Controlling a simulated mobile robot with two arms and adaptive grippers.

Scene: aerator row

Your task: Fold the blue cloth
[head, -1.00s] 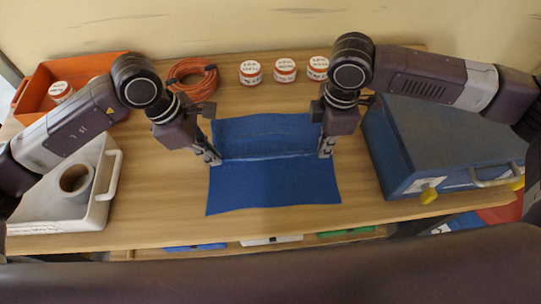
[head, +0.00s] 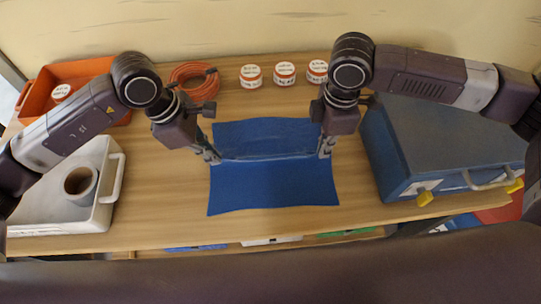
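The blue cloth (head: 272,185) lies on the wooden table in the middle of the head view. A raised fold or edge runs across it between my two grippers, with cloth both behind it and in front of it. My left gripper (head: 213,158) points down at the left end of this edge. My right gripper (head: 324,152) points down at the right end of it. Both sets of fingertips look closed together on the cloth's edge, though the pinch itself is small in view.
A blue case (head: 440,150) stands at the right and a white bin (head: 108,190) holding a grey roll (head: 80,184) at the left. An orange tray (head: 40,88), a coiled orange cable (head: 190,80) and lidded jars (head: 285,74) stand at the back. Table (head: 270,228) in front of the cloth is clear.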

